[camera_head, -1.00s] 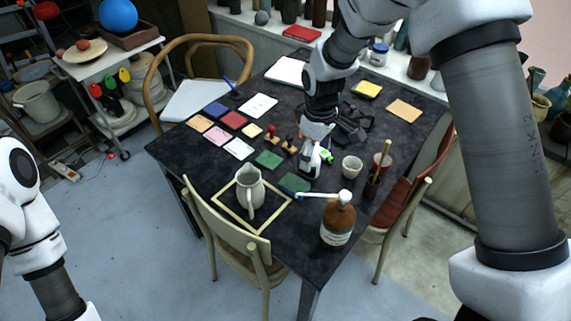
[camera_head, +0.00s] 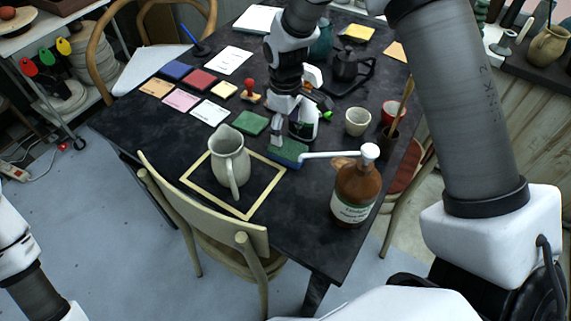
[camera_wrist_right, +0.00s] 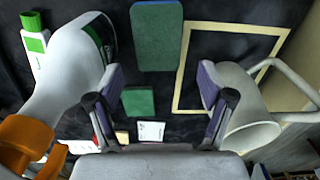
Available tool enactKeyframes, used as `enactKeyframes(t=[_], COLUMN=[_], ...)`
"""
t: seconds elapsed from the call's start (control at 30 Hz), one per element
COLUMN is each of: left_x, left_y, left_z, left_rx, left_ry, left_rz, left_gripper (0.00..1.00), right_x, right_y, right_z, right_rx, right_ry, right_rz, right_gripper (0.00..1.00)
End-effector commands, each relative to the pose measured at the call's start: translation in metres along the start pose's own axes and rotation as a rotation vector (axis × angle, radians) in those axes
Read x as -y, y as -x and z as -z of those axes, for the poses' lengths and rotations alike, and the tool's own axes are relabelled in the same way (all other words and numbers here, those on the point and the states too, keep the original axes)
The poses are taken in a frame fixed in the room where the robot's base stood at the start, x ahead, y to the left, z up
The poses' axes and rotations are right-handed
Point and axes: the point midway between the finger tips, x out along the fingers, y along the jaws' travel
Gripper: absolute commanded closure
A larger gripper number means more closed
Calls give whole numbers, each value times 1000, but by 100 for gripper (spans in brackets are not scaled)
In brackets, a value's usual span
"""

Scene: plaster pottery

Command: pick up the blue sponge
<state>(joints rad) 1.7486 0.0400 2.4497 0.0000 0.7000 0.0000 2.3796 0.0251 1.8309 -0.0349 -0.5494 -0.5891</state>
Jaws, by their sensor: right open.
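A sponge with a green top and blue sides (camera_head: 289,152) lies on the dark table between the frame and the brown bottle. In the right wrist view the sponge (camera_wrist_right: 157,38) shows at the top middle, ahead of the fingertips. My right gripper (camera_head: 288,134) points down just beyond the sponge, and part of it is hard to make out. In the wrist view the right gripper (camera_wrist_right: 160,84) is open, its fingers apart with nothing held between them. Only a part of my left arm shows at the lower left; its gripper is out of view.
A pale jug (camera_head: 229,160) stands inside a flat wooden frame (camera_head: 249,211). A brown pump bottle (camera_head: 354,192) has its spout reaching toward the sponge. A green block (camera_head: 251,123) lies left of the gripper.

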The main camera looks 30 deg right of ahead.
Motion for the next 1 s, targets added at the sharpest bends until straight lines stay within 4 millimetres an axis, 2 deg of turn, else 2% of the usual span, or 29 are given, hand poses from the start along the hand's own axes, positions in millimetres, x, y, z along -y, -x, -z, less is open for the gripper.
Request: enactKeyframes(t=[0.03,0.27,0.53,0.77,0.8,0.83,0.9,1.0], left_x=[0,0,0,0,0,0,0,0], left_y=[-10,-5,-2,-2,-2,-2,-2,-2], left_z=[0,1,0,0,0,0,0,0], left_rx=[0,-1,-1,-1,-1,-1,-1,-1], left_ry=[0,0,0,0,0,0,0,0], left_rz=[0,0,0,0,0,0,0,0], left_gripper=[59,59,59,59,59,59,59,59], right_x=[0,0,-3,-4,-4,-4,-4,-4], right_y=[-11,-33,-78,-84,-84,-84,-84,-84], right_z=[0,-1,-4,-3,-3,-3,-3,-3], right_rx=[-1,1,2,-1,-1,-1,-1,-1], right_ry=[0,0,1,0,0,0,0,0], right_rz=[0,1,1,-1,-1,-1,-1,0], right_gripper=[20,20,20,20,23,34,45,45])
